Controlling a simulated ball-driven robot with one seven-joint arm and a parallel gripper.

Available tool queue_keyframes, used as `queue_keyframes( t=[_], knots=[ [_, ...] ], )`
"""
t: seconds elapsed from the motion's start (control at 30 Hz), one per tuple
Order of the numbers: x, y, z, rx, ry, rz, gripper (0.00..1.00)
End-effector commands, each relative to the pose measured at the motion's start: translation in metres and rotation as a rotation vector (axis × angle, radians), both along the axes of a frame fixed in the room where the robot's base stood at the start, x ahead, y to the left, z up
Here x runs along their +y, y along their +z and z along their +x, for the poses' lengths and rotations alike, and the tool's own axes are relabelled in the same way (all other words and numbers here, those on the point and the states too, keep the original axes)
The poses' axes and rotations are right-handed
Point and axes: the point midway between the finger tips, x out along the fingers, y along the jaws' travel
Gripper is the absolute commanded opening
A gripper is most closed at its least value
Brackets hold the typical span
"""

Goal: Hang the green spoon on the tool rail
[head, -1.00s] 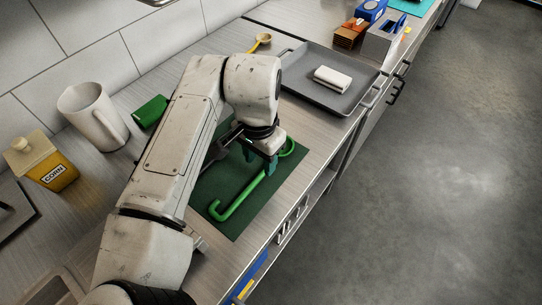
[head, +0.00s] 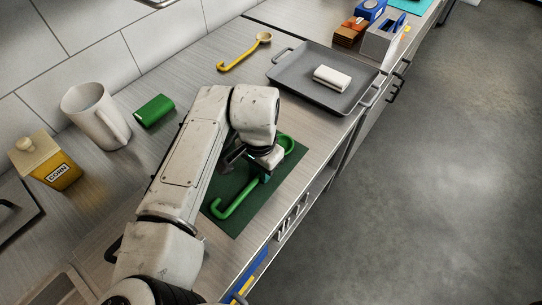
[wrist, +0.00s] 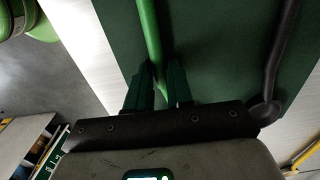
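The green spoon (head: 239,199) lies along a dark green mat (head: 237,226) on the counter, hooked end nearer the camera, round bowl (head: 288,142) at the far end. My gripper (head: 265,178) is down at the middle of its handle. In the wrist view the green handle (wrist: 149,30) runs between the two teal fingers (wrist: 160,82), which are close together on either side of it, so the gripper looks shut on it. The spoon does not look clearly lifted. Pale hooks (head: 291,219) along the counter's front edge may be the tool rail.
A grey tray (head: 299,88) holds a white block (head: 332,78). A yellow ladle (head: 240,54), green box (head: 154,110), white mug (head: 95,116) and corn container (head: 46,164) stand or lie toward the wall. A dark rod (wrist: 284,45) beside the spoon in the wrist view is unclear.

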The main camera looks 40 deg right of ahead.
Motion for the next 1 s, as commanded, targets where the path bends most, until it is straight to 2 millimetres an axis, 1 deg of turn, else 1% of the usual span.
queue_keyframes(
  t=[0.03,0.2,0.57,0.73,0.87,0.93,0.97,1.0],
  knots=[
    [0.000,0.000,0.000,0.000,0.000,0.000,0.16],
    [0.000,0.000,0.000,0.000,0.000,0.000,0.00],
    [0.000,0.000,0.000,0.000,0.000,0.000,0.00],
    [0.000,0.004,0.000,-0.002,-0.001,-0.002,0.00],
    [0.000,0.016,0.000,-0.003,0.000,-0.002,0.00],
    [0.000,0.028,0.001,-0.005,-0.001,-0.002,0.00],
    [0.001,0.035,-0.003,-0.005,-0.001,-0.003,0.00],
    [0.002,0.043,-0.011,-0.004,-0.002,-0.003,0.00]
  ],
)
